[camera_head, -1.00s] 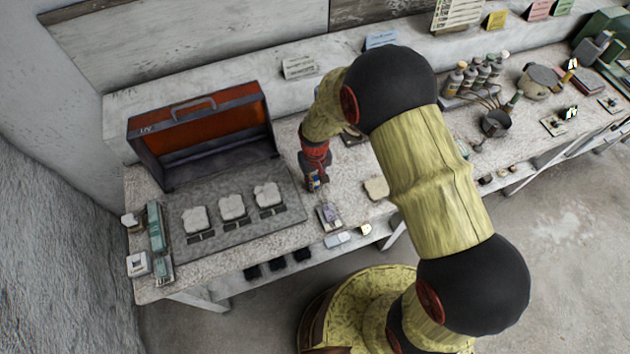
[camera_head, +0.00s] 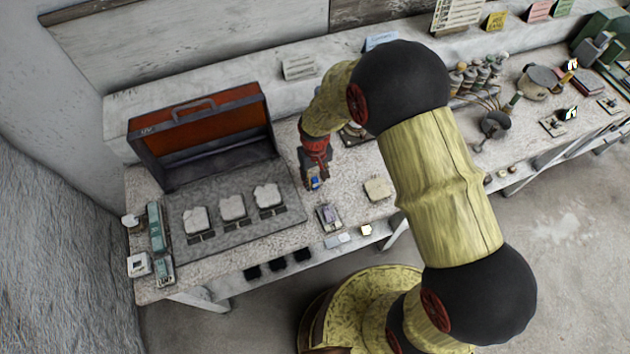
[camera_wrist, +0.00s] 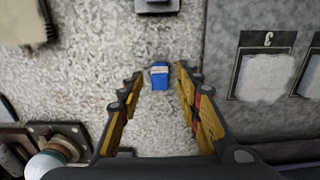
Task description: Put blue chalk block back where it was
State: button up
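The blue chalk block (camera_wrist: 159,76) is small, with a pale band across it. In the wrist view it lies on the speckled bench top, between and just beyond the tips of my gripper (camera_wrist: 158,78). The fingers are apart, and bare bench shows between them and the block. In the head view my gripper (camera_head: 314,180) points down at the bench, right of the grey mat, with the blue block (camera_head: 315,184) showing small at its tips. Its exact contact with the bench is hard to tell there.
A grey mat (camera_head: 240,230) with pale slabs lies left, before an open red-lined case (camera_head: 215,130). A small device (camera_head: 329,217) stands in front of my gripper and a pale block (camera_head: 378,189) to the right. Bare bench lies between them.

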notch_tip(320, 180, up, 10)
notch_tip(320, 180, up, 10)
jog(key=f+t, duration=0.1)
send_over(315, 179)
jog(key=d, duration=0.3)
jog(key=s+d+r+m+t, duration=0.15)
jog(key=s+d+r, duration=0.3)
jog(key=r, duration=0.55)
jog(key=s+d+r+m+t, duration=0.1)
jog(key=s+d+r, duration=0.2)
jog(key=s+r, duration=0.2)
jog(key=s+d+r+t, duration=0.2)
jog(key=s+r, duration=0.3)
jog(key=s, duration=0.5)
jog(key=shift+s+d+r+m+p, duration=0.3)
jog(key=shift+s+d+m+p, duration=0.05)
jog(key=shift+d, duration=0.55)
notch_tip(315, 179, down, 9)
jog(key=b, duration=0.9)
